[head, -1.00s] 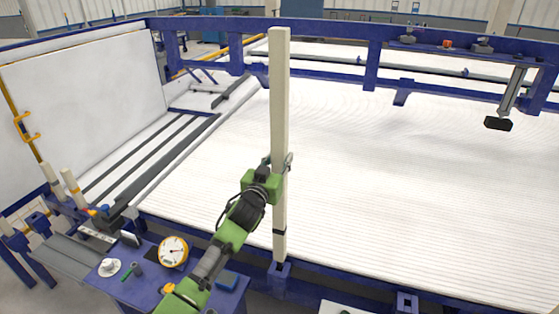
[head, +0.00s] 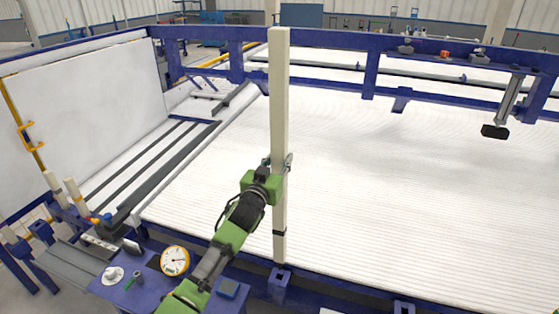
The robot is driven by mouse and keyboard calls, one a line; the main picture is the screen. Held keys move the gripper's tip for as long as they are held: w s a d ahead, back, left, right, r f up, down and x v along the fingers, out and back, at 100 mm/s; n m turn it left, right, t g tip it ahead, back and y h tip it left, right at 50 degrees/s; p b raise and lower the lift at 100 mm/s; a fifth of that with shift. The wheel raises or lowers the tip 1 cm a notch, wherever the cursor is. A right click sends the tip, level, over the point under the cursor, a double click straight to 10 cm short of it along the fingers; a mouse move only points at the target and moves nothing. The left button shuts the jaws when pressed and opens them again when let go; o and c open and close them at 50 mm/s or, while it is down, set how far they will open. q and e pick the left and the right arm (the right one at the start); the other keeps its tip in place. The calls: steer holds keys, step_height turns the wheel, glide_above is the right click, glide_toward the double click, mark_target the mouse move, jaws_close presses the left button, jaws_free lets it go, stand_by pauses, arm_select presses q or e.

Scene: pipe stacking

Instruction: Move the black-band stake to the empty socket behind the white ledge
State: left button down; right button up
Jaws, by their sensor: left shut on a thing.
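The black-band stake (head: 279,110) is a tall, pale post, upright in the middle of the head view, with a black band (head: 279,232) near its lower end. My left gripper (head: 277,182) is shut on it at mid-height. Its lower end is at or just above the blue socket (head: 281,277) on the near rail; a dark opening shows there. I cannot tell whether any gap is left. Another blue socket (head: 404,307) is at the bottom edge, partly cut off, with no stake in it. A sliver of a white surface (head: 328,311), perhaps the ledge, shows left of it. My right gripper is not in view.
A large white ribbed bed (head: 400,190) lies behind the stake, framed by blue rails (head: 340,44). A blue bench with a round gauge (head: 175,260) is below my left arm. Shorter banded posts (head: 75,192) stand at the left. A black-ended bar (head: 494,131) hangs at the right.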

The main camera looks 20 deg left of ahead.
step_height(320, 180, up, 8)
steer(key=p, duration=0.8)
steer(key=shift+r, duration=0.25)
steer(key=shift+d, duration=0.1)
stand_by(0.6)
